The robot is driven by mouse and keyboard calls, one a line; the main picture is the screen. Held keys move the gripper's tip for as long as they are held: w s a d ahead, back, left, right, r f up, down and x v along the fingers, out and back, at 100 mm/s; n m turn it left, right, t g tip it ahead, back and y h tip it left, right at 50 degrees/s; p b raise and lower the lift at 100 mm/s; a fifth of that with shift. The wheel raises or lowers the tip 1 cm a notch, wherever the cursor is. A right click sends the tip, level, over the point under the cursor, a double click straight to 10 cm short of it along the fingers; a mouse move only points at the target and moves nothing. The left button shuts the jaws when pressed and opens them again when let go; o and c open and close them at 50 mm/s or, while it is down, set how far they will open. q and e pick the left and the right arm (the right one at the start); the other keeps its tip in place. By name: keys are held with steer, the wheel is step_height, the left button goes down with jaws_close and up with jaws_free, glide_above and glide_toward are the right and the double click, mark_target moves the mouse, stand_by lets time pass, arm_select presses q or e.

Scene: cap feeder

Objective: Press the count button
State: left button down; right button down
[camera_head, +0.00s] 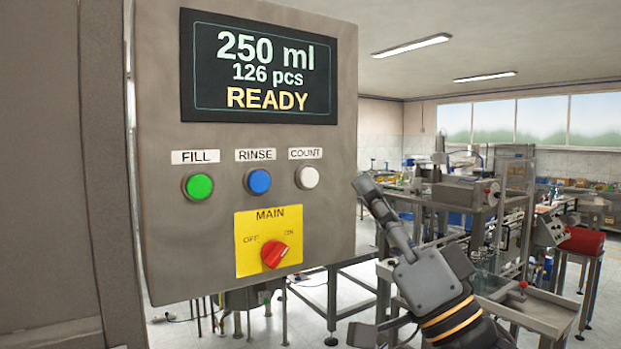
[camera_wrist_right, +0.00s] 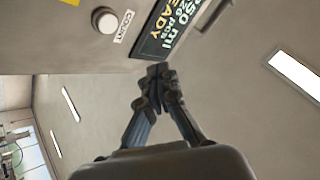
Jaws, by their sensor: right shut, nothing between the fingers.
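The white count button (camera_head: 307,177) is on the grey control panel (camera_head: 165,245), under the label COUNT, right of the blue rinse button (camera_head: 258,181) and the green fill button (camera_head: 198,186). My right gripper (camera_head: 362,184) is shut and empty, just right of the panel's right edge in the head view, at about the button's height, apart from the button. In the right wrist view the shut fingertips (camera_wrist_right: 158,72) are below the screen, and the count button (camera_wrist_right: 105,20) is up and left of them. My left gripper is not in view.
The screen (camera_head: 258,68) reads 250 ml, 126 pcs, READY. A red rotary switch (camera_head: 274,254) sits on a yellow MAIN plate (camera_head: 245,225) below the buttons, its pointer toward ON. Machines and tables (camera_head: 470,200) stand in the room behind.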

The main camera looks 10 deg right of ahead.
mark_target(308, 178)
steer(key=shift+w+a, duration=0.5)
steer(key=shift+w, duration=0.85)
steer(key=shift+w+a, duration=0.5)
steer(key=shift+w, duration=0.9)
steer(key=shift+w+a, duration=0.5)
steer(key=shift+w, duration=0.85)
steer(key=shift+w, duration=0.1)
steer(key=shift+w+a, duration=0.15)
steer(key=shift+w, duration=0.15)
steer(key=shift+w+a, duration=0.15)
steer(key=shift+w, duration=0.25)
steer(key=shift+s, duration=0.1)
steer(key=shift+s+d, duration=0.25)
steer(key=shift+s, duration=0.45)
steer(key=shift+s, duration=0.1)
